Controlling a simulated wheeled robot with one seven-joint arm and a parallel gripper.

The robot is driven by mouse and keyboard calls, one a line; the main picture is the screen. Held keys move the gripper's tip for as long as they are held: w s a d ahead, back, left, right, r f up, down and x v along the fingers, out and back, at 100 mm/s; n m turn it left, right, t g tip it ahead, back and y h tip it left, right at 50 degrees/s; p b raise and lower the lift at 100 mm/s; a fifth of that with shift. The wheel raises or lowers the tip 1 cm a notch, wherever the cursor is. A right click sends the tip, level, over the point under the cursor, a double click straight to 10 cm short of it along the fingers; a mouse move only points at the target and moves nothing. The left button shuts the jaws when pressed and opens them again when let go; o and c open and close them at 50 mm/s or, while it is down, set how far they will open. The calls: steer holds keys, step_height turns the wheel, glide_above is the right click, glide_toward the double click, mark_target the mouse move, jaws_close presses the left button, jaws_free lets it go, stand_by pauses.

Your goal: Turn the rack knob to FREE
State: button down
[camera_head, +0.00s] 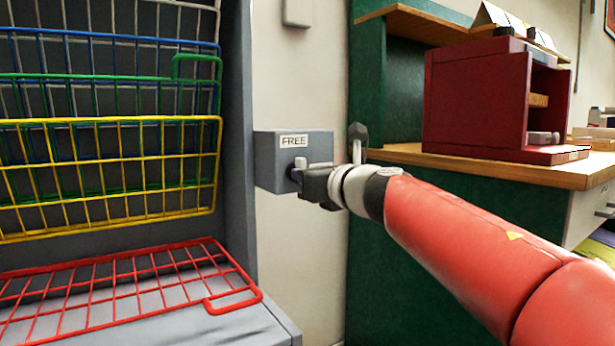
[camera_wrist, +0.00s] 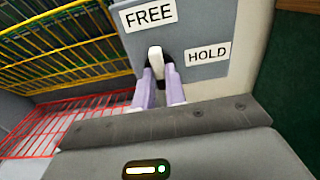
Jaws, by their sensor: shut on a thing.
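The grey knob box (camera_head: 266,163) is on the wall right of the rack. Its FREE label (camera_head: 293,141) shows in the head view. In the wrist view the plate (camera_wrist: 190,25) carries FREE (camera_wrist: 149,15) at top and HOLD (camera_wrist: 208,54) at right. The pale knob (camera_wrist: 155,58) has its visible end up, towards the underside of FREE. My gripper (camera_wrist: 160,82) is shut on the knob, its two pale fingers on either side. In the head view my gripper (camera_head: 303,180) is at the box front and hides the HOLD label.
The yellow wire rack (camera_head: 110,170) stands raised at left, with green, blue and white ones behind or above. The red rack (camera_head: 130,285) is lowered, nearly flat. A dark red cabinet (camera_head: 475,100) stands on a wooden counter (camera_head: 560,175) at right.

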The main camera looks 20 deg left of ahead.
steer(key=c, duration=1.4)
jaws_free()
steer(key=shift+c, duration=0.2)
steer(key=v, duration=0.8)
